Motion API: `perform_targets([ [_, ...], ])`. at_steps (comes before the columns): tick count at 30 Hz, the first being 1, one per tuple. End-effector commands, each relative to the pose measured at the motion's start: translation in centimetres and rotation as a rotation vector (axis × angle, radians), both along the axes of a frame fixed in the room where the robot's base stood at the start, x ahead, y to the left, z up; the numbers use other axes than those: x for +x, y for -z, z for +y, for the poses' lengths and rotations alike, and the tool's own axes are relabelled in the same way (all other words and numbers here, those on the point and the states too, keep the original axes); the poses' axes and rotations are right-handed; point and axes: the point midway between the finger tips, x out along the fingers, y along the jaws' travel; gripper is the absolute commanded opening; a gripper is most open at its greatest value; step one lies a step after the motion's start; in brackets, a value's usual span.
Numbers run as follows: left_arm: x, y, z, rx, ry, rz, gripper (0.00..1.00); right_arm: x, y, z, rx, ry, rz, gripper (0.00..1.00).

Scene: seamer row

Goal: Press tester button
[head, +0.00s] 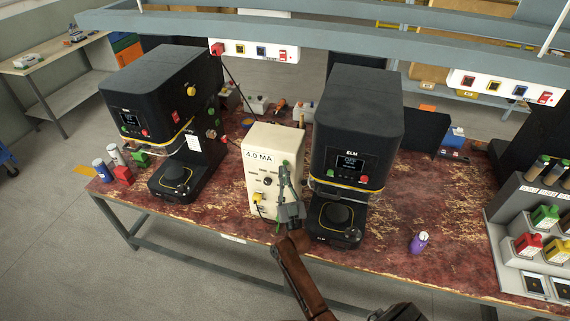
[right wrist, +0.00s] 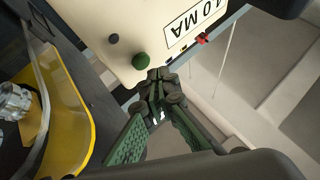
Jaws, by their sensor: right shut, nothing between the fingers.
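The cream tester box (head: 258,185) stands on the red worn bench between two black machines. Its front has a label ending in "MA", a dark knob and a yellow plug. The green button (right wrist: 140,61) is on its front; it also shows near the fingertips in the head view (head: 285,162). My right gripper (head: 284,170) is shut and empty, in front of the tester's right side. In the right wrist view its closed fingertips (right wrist: 157,78) are just beside the green button; I cannot tell whether they touch it. My left gripper is not in view.
The left black machine (head: 160,85) and right black machine (head: 357,125) flank the tester closely. A purple bottle (head: 419,242) stands right of them near the front edge. A grey rack (head: 512,220) with coloured blocks is at the far right. Small cans (head: 103,170) stand far left.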

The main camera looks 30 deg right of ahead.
Motion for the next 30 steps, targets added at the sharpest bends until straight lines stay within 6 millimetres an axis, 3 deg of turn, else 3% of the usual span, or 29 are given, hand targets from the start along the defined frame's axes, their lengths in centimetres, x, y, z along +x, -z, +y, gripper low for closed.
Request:
perform_targets([
  [8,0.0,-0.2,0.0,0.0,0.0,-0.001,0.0,-0.3,0.0,0.4,0.001,-0.001,0.001,0.0],
  [22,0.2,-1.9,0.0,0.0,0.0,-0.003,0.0,-3.0,-0.1,3.6,0.001,-0.001,0.001,0.0],
  [30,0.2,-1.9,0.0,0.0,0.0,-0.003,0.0,-3.2,0.0,3.8,0.0,0.0,0.0,0.0],
])
